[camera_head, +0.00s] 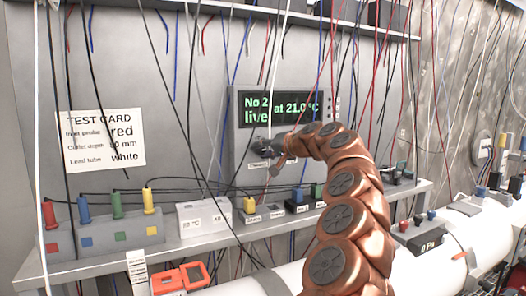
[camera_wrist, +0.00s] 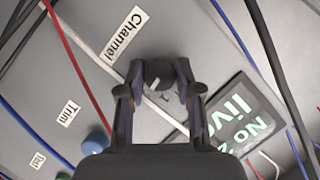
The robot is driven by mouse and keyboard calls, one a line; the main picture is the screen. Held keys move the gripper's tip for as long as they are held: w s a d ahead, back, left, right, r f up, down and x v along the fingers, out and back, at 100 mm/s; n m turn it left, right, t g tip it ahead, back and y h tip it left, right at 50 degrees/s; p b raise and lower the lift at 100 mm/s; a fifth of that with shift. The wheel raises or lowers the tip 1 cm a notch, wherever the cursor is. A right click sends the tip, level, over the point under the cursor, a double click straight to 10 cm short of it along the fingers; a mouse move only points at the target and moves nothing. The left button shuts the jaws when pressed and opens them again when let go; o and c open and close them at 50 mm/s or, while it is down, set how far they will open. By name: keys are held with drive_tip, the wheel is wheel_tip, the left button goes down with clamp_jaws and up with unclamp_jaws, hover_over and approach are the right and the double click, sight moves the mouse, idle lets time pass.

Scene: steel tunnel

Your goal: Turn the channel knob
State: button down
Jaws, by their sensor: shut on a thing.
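The channel knob (camera_wrist: 159,74) is a grey round knob between my fingertips, beside the label "Channel" (camera_wrist: 123,37) in the wrist view. My gripper (camera_wrist: 160,90) is shut on it, one finger on each side. The fingers hide part of the knob. In the head view my gripper (camera_head: 272,146) is at the lower front of the grey instrument panel (camera_head: 240,135), and the knob is hard to make out there. The panel's display (camera_head: 280,108) reads "No 2 live at 21.0°C" in green.
A blue knob (camera_wrist: 97,140) sits by the "Trim" label (camera_wrist: 68,113). Many thin hanging wires cross in front of the panel. A shelf (camera_head: 190,248) below bears coloured probes and small boxes. A test card (camera_head: 101,139) is on the wall at left.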

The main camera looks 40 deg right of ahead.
drive_tip(key=c, duration=0.8)
unclamp_jaws()
drive_tip(key=shift+o, duration=0.2)
drive_tip(key=v, duration=1.2)
